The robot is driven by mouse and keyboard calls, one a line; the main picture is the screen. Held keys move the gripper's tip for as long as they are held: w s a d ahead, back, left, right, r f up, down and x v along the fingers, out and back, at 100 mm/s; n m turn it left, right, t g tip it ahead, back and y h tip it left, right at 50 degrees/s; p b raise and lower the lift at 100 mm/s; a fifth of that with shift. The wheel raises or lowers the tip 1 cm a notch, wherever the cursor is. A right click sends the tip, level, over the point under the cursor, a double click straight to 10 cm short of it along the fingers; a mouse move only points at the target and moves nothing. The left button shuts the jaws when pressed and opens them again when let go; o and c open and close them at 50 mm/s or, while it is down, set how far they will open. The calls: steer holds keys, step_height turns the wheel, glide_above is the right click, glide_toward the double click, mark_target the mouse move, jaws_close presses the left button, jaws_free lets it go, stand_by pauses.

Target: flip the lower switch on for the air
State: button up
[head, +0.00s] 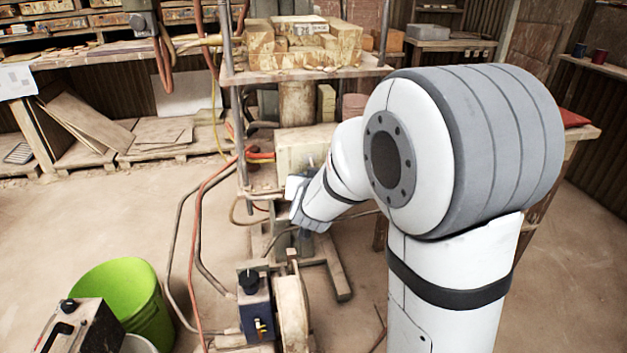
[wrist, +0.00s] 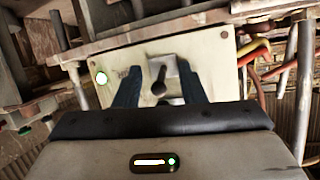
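A pale switch panel (wrist: 215,55) fills the upper middle of the wrist view. A dark toggle switch (wrist: 159,84) on a small metal plate sits at its centre, its lever pointing down in the picture. My gripper (wrist: 158,76) is open, with one dark blue finger on each side of the switch. I see gaps between the fingers and the lever; contact is not visible. In the head view the pale box (head: 300,150) is on the press frame, partly hidden by my arm. A second switch cannot be made out.
Red and yellow hoses (wrist: 255,50) run right of the panel. The press shelf (head: 330,72) holds stacked blocks above. A blue pump unit (head: 255,303), a green bucket (head: 130,290) and hoses stand on the floor in front. Open floor lies at the left.

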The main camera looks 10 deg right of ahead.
steer(key=shift+s, duration=0.1)
steer(key=p+v, duration=0.2)
steer(key=v, duration=0.5)
steer(key=shift+s+r, duration=0.15)
steer(key=shift+s, duration=0.1)
steer(key=shift+a, duration=0.1)
steer(key=s+a+r+n+g+y+p, duration=0.3)
steer(key=s+r+g+y+p, duration=0.15)
steer(key=s+r+p, duration=0.55)
steer(key=s+d+r+g+h+p, duration=0.1)
steer(key=s+d+r+g+p, duration=0.1)
steer(key=s, duration=0.4)
steer(key=s+d+r+g+h+p, duration=0.1)
steer(key=s+d+r+g+p, duration=0.2)
steer(key=s+p, duration=0.4)
steer(key=shift+r+n+g, duration=0.4)
steer(key=shift+r+g, duration=0.45)
steer(key=shift+r, duration=0.1)
steer(key=shift+s+d, duration=0.1)
